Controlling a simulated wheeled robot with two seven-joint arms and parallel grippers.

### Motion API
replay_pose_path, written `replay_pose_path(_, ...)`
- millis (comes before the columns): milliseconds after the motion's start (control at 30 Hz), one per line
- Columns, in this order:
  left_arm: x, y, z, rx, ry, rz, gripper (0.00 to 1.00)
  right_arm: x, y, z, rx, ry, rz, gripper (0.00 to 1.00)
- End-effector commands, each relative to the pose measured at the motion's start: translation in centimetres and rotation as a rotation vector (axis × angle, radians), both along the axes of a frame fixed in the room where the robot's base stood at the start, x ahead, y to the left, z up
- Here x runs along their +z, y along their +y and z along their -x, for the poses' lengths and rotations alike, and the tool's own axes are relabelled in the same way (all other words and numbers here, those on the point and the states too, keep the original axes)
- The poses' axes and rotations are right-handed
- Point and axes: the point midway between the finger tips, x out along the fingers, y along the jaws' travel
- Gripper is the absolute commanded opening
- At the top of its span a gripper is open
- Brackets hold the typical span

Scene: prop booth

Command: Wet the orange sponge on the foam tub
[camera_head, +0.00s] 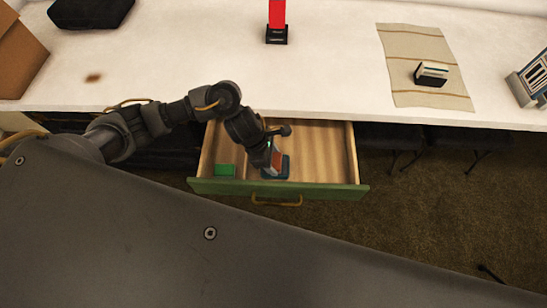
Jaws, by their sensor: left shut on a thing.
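The drawer (325,150) under the white counter is open, with a green front. My left arm reaches down into it from the left. My left gripper (270,158) is shut on a small orange piece (277,160), which looks like the sponge. The sponge is partly hidden by the gripper. It is at a small dark blue tub (283,174), seemingly the foam tub, on the drawer floor. I cannot tell whether the two touch. My right gripper is not in view.
A green block (225,170) lies in the drawer's left front. On the counter (190,60) are a red item (277,15) on a black base, a striped cloth (400,55) bearing a black-and-white item (431,73), a cardboard box (20,50) and a black case (90,12). The drawer's right half is clear.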

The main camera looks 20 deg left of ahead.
Motion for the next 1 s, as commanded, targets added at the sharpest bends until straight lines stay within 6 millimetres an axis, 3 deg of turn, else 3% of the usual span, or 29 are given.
replay_pose_path(700,6.4,0.0,-0.1,-0.001,-0.004,0.002,0.41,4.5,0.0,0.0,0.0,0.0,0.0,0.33)
replay_pose_path(1000,6.5,0.0,-0.1,0.001,-0.003,0.002,0.41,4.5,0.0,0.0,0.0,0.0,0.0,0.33)
